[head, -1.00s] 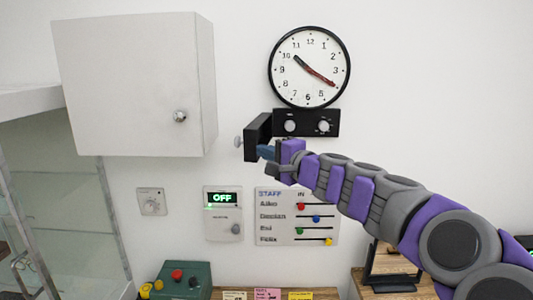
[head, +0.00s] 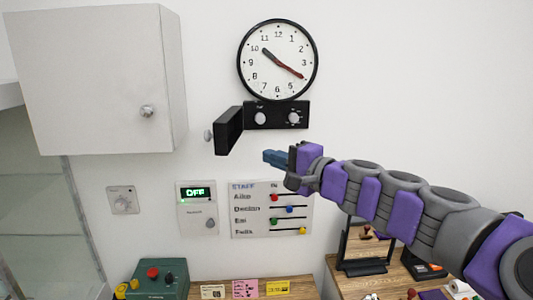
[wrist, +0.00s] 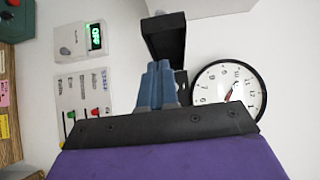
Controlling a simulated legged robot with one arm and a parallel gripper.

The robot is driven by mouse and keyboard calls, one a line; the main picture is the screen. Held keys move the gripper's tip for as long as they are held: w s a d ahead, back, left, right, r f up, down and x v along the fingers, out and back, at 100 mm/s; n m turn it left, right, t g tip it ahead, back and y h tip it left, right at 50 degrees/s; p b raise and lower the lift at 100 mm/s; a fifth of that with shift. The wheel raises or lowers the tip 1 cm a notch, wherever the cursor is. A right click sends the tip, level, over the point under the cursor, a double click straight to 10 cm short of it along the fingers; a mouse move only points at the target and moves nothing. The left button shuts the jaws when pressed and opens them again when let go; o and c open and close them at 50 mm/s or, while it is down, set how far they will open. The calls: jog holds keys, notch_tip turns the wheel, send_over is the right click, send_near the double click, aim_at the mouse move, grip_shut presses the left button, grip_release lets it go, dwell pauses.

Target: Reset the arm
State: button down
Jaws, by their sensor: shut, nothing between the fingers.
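My gripper (head: 272,158) is shut and empty, with its blue fingers pointing left in front of the wall. In the wrist view the blue fingers (wrist: 157,80) lie together. My purple and grey arm reaches in from the right. A black open flap (head: 229,130) with a light round knob stands out from the left end of a black box (head: 276,115) under the clock. The gripper is apart from the flap, to its lower right in the head view. The flap also shows in the wrist view (wrist: 164,38), beyond the fingers.
A white cabinet (head: 80,80) hangs at the left. The clock (head: 278,60) is above the box. A panel reading OFF (head: 197,207) and a STAFF slider board (head: 245,222) are below. A green button box (head: 158,279) stands lower left. The upper right wall is clear.

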jog(key=s+a+f+n+g+b, duration=0.1)
jog(key=s+a+f+n+g, duration=0.5)
jog(key=s, duration=0.4)
jog(key=s+f+n+g+h+b, duration=0.2)
jog(key=s+f+n+g+h, duration=0.25)
jog(key=s+f, duration=1.2)
jog(key=s+d+f+g+h, duration=0.4)
jog(key=s+d+f+h, duration=0.3)
jog(key=s+d+f, duration=0.5)
jog(key=shift+s+d+f+m+g+b, duration=0.25)
jog(key=shift+s+d+m+g+b, duration=0.15)
jog(key=shift+s+d, duration=0.55)
